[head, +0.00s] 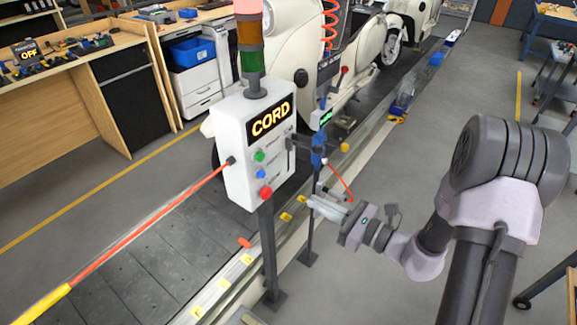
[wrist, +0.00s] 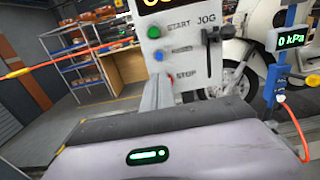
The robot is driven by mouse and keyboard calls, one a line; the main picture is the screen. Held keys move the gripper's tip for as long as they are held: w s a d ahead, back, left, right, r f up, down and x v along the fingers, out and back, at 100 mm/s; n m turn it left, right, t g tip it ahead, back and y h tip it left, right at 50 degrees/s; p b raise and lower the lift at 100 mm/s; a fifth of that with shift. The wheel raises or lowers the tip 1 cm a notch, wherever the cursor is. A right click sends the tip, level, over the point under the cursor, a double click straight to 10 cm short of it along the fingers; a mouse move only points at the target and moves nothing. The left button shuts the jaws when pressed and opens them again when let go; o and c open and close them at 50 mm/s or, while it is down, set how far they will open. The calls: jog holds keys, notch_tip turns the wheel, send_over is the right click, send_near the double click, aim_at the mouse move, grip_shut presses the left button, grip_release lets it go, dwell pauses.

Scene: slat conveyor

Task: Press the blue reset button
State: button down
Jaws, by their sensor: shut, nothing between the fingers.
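The blue reset button (head: 262,174) sits on the front of a white control box (head: 237,150), between a green button (head: 260,155) above and a red button (head: 265,192) below. In the wrist view, the blue button (wrist: 158,56) shows just above the red stop button (wrist: 167,79). My gripper (head: 312,204) is shut and empty, to the right of the box and a little below the blue button in the head view. A gap shows between its tips and the box there. In the wrist view, my gripper's fingers (wrist: 158,94) point towards the panel, below the blue button.
A jog lever (wrist: 207,52) stands right of the buttons. A blue post with a gauge (wrist: 290,40) and a red hose (head: 340,178) stand close to my gripper. A red-orange pull cord (head: 150,235) runs left from the box. Scooters (head: 350,50) stand on the conveyor behind.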

aim_at(263, 173)
jog(key=b+x, duration=0.2)
jog(key=x, duration=1.1)
jog(key=shift+a, duration=0.25)
jog(key=shift+w+a, duration=0.2)
jog(key=shift+a, duration=0.05)
jog(key=shift+w+a, duration=0.35)
jog(key=shift+a, duration=0.1)
jog(key=shift+r, duration=0.25)
